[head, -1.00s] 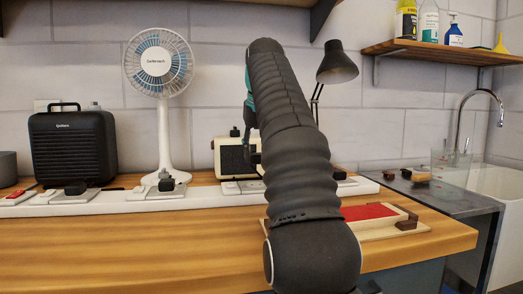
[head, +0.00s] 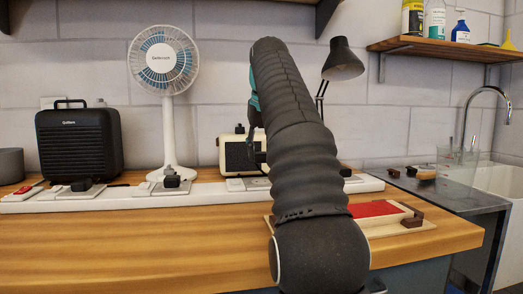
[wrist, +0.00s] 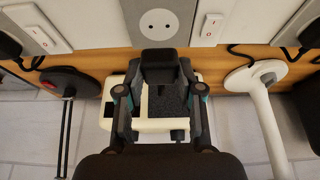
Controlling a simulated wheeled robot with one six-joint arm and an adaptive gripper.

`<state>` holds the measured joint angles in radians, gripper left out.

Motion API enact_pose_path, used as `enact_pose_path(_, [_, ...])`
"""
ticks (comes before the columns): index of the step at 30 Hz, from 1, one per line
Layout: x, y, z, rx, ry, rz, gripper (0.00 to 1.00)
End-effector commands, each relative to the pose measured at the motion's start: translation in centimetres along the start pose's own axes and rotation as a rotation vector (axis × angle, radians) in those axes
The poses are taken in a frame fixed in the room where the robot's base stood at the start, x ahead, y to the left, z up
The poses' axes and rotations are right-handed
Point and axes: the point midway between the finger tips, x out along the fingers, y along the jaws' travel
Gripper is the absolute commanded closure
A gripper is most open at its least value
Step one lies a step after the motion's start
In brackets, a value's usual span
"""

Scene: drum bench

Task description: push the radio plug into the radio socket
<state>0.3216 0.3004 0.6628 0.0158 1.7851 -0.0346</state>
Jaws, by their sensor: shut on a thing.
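The black radio plug (wrist: 158,66) is between the fingers of my gripper (wrist: 160,90) in the wrist view, and the gripper is shut on it. The radio socket (wrist: 158,24) is a white plate with two small holes, just above the plug in that picture. The plug is apart from the holes, which are uncovered. The radio (head: 232,155), cream with a dark grille, stands behind the strip in the head view. It also shows beneath the gripper in the wrist view (wrist: 149,124). My arm hides most of the gripper and the socket in the head view.
A long white socket strip (head: 120,196) crosses the wooden bench (head: 130,240), with other black plugs and switches on it. A fan (head: 163,60), a black speaker (head: 78,142) and a lamp (head: 342,62) stand behind it. A red-topped tray (head: 375,210) lies at right.

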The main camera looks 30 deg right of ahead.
Motion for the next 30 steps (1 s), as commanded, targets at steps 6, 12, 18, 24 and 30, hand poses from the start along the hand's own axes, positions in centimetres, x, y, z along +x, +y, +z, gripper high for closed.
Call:
enact_pose_path(6, [0.4,0.0,0.2,0.0,0.0,0.0,1.0])
enact_pose_path(12, [0.9,0.0,0.4,0.0,-0.001,0.0,1.0])
enact_pose_path(18, [1.4,0.0,0.6,0.0,-0.001,0.0,1.0])
enact_pose_path(24, [1.8,0.0,0.8,0.0,-0.001,0.0,1.0])
enact_pose_path(30, [2.3,0.0,0.9,0.0,0.0,0.0,1.0])
